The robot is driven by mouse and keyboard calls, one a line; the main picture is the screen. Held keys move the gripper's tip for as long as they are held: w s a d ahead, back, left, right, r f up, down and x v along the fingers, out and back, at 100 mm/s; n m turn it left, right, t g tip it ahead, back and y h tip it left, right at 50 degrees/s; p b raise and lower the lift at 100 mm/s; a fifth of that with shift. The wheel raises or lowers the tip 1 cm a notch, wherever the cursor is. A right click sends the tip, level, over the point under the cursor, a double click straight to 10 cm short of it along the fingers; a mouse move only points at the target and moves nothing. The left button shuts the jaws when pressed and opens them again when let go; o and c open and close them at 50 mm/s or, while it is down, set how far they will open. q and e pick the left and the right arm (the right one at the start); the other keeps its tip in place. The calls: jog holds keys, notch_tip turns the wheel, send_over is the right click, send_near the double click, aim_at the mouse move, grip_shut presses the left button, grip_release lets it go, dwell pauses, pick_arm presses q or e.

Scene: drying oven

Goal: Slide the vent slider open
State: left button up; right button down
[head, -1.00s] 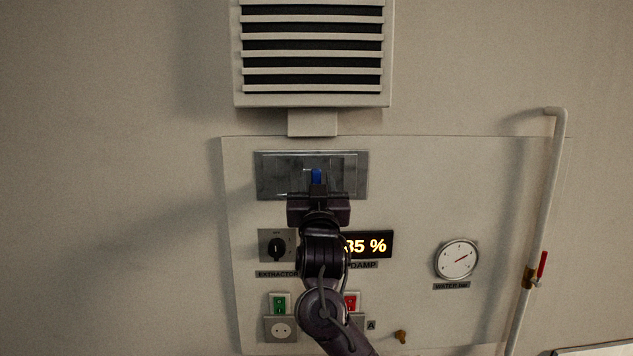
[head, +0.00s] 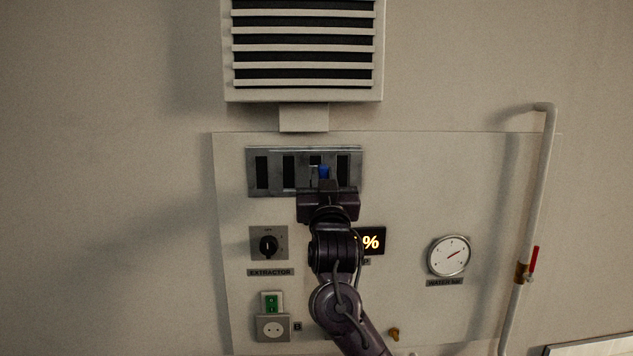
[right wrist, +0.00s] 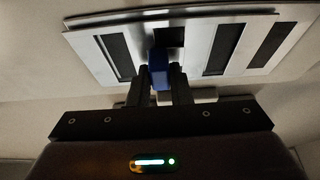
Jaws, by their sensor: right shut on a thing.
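The vent slider is a grey metal plate (head: 275,174) on the wall panel, with several dark upright slots showing in it. It also shows in the right wrist view (right wrist: 195,50), where its slots look dark and wide. Its blue knob (head: 324,173) stands right of the plate's middle. My right gripper (head: 325,183) reaches up from below and is shut on the blue knob. In the right wrist view the two fingers (right wrist: 160,88) stand on either side of the blue knob (right wrist: 159,68). My left gripper is not in view.
A louvred vent box (head: 303,95) is above the plate. Below are an extractor knob (head: 268,245), a partly covered lit display (head: 371,242), a green switch (head: 271,302) and a socket (head: 272,328). A water gauge (head: 449,256) and a pipe with a red valve lever (head: 534,259) are at right.

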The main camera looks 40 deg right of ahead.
jog(key=c, duration=1.8)
grip_release()
jog(key=o, duration=0.5)
jog(key=shift+s+d, duration=0.2)
jog(key=shift+d, duration=0.05)
jog(key=shift+a, duration=0.1)
jog(key=shift+a+f, duration=0.15)
jog(key=b+v, duration=0.4)
jog(key=v, duration=0.3)
jog(key=shift+s, duration=0.3)
jog(key=shift+f, duration=0.1)
